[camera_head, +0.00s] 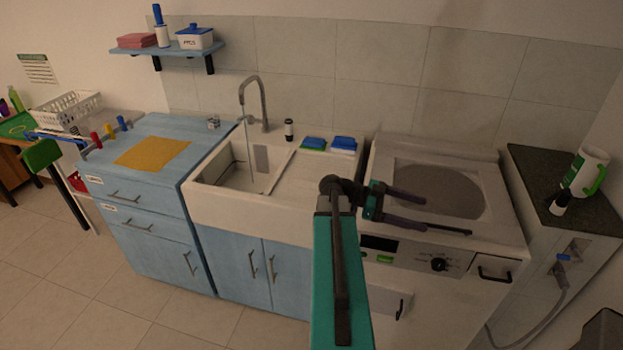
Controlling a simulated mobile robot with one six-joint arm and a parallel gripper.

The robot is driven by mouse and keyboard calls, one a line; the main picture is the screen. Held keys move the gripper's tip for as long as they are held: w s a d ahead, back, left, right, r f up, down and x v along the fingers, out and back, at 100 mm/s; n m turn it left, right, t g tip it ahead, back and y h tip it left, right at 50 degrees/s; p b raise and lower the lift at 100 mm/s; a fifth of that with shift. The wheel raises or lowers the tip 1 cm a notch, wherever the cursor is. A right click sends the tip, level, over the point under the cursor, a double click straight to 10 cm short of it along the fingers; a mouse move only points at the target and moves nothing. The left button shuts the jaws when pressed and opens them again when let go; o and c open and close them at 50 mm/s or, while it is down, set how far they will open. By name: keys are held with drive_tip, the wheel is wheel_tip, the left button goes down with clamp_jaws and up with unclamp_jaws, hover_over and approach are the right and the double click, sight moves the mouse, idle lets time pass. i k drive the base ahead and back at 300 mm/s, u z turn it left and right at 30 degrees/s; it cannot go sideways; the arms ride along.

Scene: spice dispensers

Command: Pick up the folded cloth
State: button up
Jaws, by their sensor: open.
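A folded pinkish-red cloth (137,41) lies in a low stack on the left end of the blue wall shelf, high at the upper left. My gripper (447,217) is far from it, to the lower right, over the white appliance with the round top. Its two dark fingers point right and stand apart, with nothing seen between them. Two small blue items, a left one (314,142) and a right one (344,142), lie at the back of the sink's drainboard; I cannot tell whether they are cloths or sponges.
The blue shelf (168,50) also holds a blue-topped bottle (162,35) and a white box (194,42). A tall faucet (264,95) rises behind the sink (240,170). A flat yellow mat (152,153) lies on the blue cabinet. A white jug (587,171) stands at right.

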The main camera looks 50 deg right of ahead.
sight(309, 179)
drive_tip(key=u, duration=0.05)
drive_tip(key=i, duration=1.85)
